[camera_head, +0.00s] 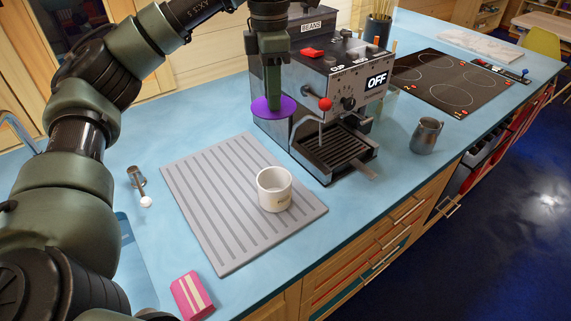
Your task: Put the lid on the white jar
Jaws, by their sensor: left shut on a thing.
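The white jar (275,190) stands upright and open at the top on the right part of a grey ribbed mat (212,252). It has small lettering on its front. My left gripper (273,100) points down and is shut on a round purple lid (287,106). The lid is held in the air beside the coffee machine's left side, apart from the jar and farther back. The gripper's fingers hide part of the lid. My right gripper is not in view.
A coffee machine (338,85) with an "OFF" sign stands close behind the lid. A metal pitcher (425,136), a hob (450,80), a pink sponge-like block (191,295) and a small metal tool (138,178) are on the blue counter. The mat's left part is clear.

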